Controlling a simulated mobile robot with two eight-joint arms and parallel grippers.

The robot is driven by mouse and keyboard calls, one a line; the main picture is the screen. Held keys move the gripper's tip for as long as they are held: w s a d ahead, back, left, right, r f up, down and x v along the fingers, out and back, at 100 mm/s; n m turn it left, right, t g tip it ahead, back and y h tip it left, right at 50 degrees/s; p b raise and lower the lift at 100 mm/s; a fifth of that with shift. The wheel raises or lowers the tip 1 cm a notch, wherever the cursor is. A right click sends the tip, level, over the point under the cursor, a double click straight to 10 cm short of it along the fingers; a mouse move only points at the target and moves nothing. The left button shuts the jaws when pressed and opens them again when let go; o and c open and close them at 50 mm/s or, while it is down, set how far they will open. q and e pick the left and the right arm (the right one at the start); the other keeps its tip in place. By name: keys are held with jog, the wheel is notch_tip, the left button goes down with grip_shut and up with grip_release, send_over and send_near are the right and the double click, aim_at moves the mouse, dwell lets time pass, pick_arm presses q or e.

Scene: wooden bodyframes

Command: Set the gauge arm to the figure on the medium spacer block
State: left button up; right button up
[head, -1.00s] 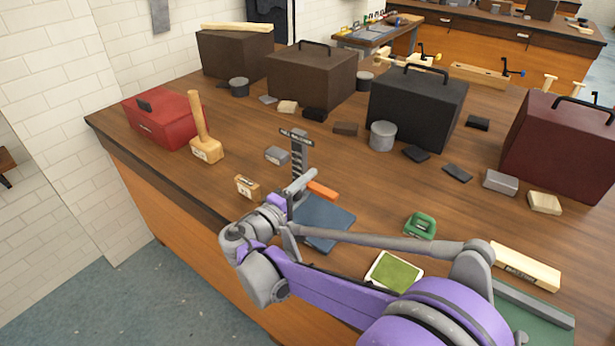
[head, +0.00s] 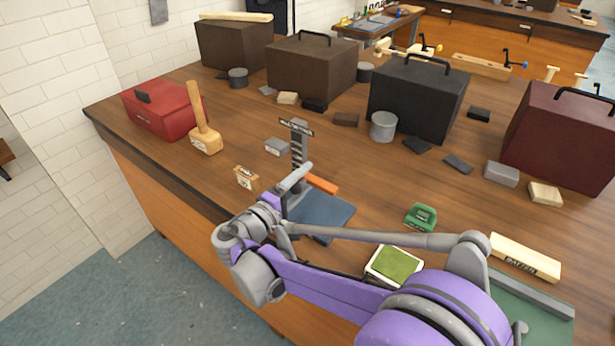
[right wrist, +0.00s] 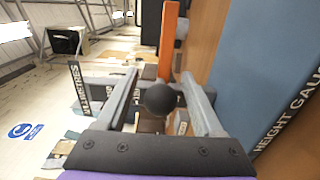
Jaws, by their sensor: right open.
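The height gauge has a blue base (head: 325,214), a grey toothed upright (head: 298,150) with a dark header, and an orange arm (head: 322,183). My right gripper (head: 303,174) is at the upright, beside the orange arm. In the right wrist view its open fingers (right wrist: 163,85) stand either side of a black round knob (right wrist: 160,98) at the near end of the orange arm (right wrist: 168,38). I cannot tell whether they touch it. A small wooden block (head: 246,178) and a grey block (head: 277,147) stand close by. Their figures are too small to read, and I cannot tell which is medium.
A mallet (head: 204,138) and red toolbox (head: 165,110) are left. A green device (head: 420,216), a green-topped box (head: 394,264) and a pale labelled bar (head: 525,258) lie right. Large cases, including a black one (head: 418,97), and small blocks are behind.

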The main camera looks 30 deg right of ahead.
jog(key=v, duration=0.9)
